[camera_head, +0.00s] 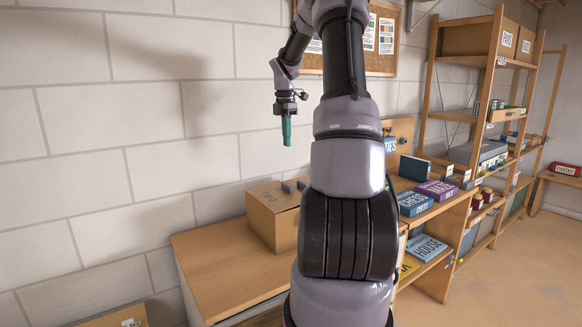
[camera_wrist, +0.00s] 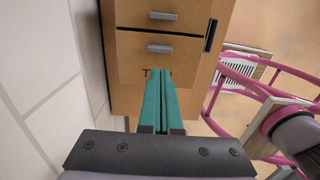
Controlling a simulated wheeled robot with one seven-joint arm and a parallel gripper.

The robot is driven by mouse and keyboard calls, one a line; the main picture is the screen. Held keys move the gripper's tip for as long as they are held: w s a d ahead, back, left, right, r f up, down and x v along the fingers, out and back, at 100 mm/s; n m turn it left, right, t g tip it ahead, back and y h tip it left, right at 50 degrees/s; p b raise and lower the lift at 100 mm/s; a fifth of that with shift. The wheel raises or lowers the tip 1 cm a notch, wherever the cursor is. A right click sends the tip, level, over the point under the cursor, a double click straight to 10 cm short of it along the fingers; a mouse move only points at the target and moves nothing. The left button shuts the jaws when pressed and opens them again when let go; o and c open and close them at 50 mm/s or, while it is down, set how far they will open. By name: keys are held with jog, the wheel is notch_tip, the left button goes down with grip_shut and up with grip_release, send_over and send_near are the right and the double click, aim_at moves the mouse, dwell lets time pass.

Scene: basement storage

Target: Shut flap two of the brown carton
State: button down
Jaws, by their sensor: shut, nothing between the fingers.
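The brown carton (camera_head: 265,220) stands on the wooden bench near the wall, partly behind my arm. The word TWO shows on it, and two small grey tabs stick up at its top. In the wrist view, brown panels (camera_wrist: 130,47) with two grey grips lie beyond my fingers. A letter T shows beside the fingertips, which cover the rest of the word. How far flap two is open I cannot tell. My gripper (camera_head: 287,142) has teal fingers, pressed together and empty. It points down, well above the carton, and also shows in the wrist view (camera_wrist: 165,75).
The bench top (camera_head: 205,262) is bare left of the carton. A block wall (camera_head: 90,130) runs close behind it. Boxed games such as a blue chess box (camera_head: 415,203) and shelves (camera_head: 470,120) stand at right. The wrist view shows pink rails (camera_wrist: 245,80) at right.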

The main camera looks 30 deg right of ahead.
jog(key=a, duration=0.2)
send_near(286, 185)
notch_tip(286, 185, down, 6)
jog(key=shift+w+f, duration=0.15)
jog(key=shift+f, duration=0.05)
jog(key=shift+d+f, duration=0.1)
jog(key=shift+f, duration=0.15)
jog(key=shift+d+f, duration=0.15)
jog(key=shift+f, duration=0.4)
jog(key=shift+r, duration=0.15)
